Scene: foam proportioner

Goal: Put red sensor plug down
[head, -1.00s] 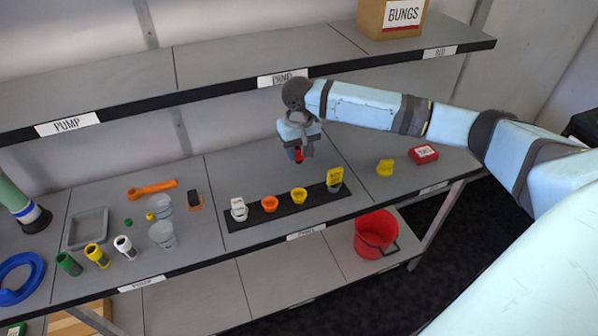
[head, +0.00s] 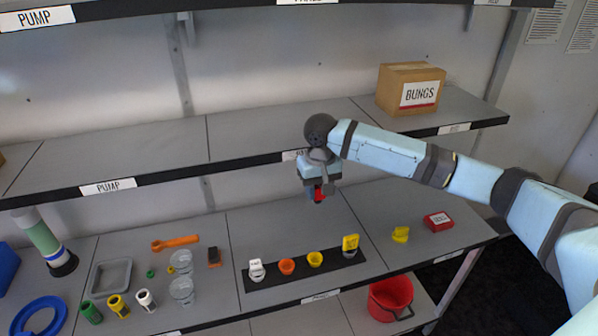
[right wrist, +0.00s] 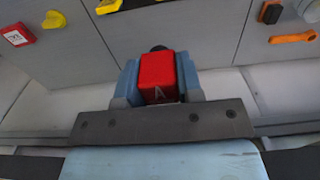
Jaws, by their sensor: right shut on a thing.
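The red sensor plug (head: 319,194) is held in my right gripper (head: 317,192), which hangs above the grey work shelf, behind the black strip of holders. In the right wrist view the red plug (right wrist: 157,77) sits between the two blue fingers, a letter A on its face and a dark tip beyond it. My right gripper (right wrist: 157,82) is shut on it. The plug appears clear of the shelf surface. My left gripper is not in view.
A black strip (head: 300,275) holds white, orange and yellow pieces. A yellow piece (head: 400,234) and a red labelled box (head: 438,221) lie to the right. Cups and an orange wrench (head: 175,243) lie left. An upper shelf (head: 250,136) overhangs behind. A red bucket (head: 390,298) stands below.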

